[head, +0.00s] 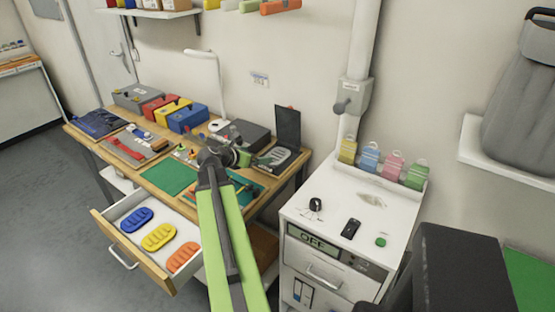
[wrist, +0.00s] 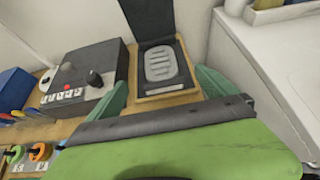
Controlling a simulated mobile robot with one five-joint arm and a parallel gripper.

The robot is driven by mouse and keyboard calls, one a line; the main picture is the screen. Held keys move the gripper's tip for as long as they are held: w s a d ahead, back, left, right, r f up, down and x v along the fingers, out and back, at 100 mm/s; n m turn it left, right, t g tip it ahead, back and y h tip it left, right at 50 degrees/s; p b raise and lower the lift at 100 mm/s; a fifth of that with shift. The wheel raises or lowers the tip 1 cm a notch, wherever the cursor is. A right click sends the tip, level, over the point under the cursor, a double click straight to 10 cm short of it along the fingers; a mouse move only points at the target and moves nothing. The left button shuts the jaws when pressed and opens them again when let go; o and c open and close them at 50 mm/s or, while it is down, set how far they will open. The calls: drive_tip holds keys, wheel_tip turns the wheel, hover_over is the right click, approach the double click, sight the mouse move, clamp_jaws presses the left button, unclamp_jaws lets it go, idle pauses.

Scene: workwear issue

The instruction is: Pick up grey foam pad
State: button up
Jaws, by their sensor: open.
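The grey foam pad (wrist: 160,64) is an oval with ridges, lying in a black open case with its lid raised. In the head view the pad (head: 277,157) is at the right end of the wooden workbench (head: 205,190). My gripper (wrist: 162,88) has two teal fingers spread apart with nothing between them. In the wrist view they are on the near side of the case, one to its left and one to its right. In the head view my gripper (head: 240,155) is left of the case, partly hidden by my arm.
A dark control box (wrist: 85,82) with knobs stands left of the case. An open drawer (head: 122,208) below the bench holds blue, yellow and orange pads. A white cabinet (head: 335,225) stands right of the bench. Red, yellow and blue boxes (head: 187,117) stand at the back.

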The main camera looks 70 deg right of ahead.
drive_tip(key=b, duration=0.5)
approach(276, 155)
drive_tip(key=d, duration=0.1)
drive_tip(key=s+d, duration=0.1)
drive_tip(key=d+f, duration=0.1)
drive_tip(key=shift+s+d, duration=0.15)
drive_tip(key=shift+d, duration=0.15)
drive_tip(key=b+x, duration=0.1)
drive_tip(key=x, duration=0.1)
drive_tip(key=f+b+x, duration=0.1)
drive_tip(key=b+x, duration=0.1)
drive_tip(key=shift+f, duration=0.1)
drive_tip(key=shift+d+f, duration=0.1)
drive_tip(key=shift+d, duration=0.3)
drive_tip(key=c, duration=1.4)
drive_tip(key=shift+r, duration=0.25)
drive_tip(key=shift+c, duration=0.2)
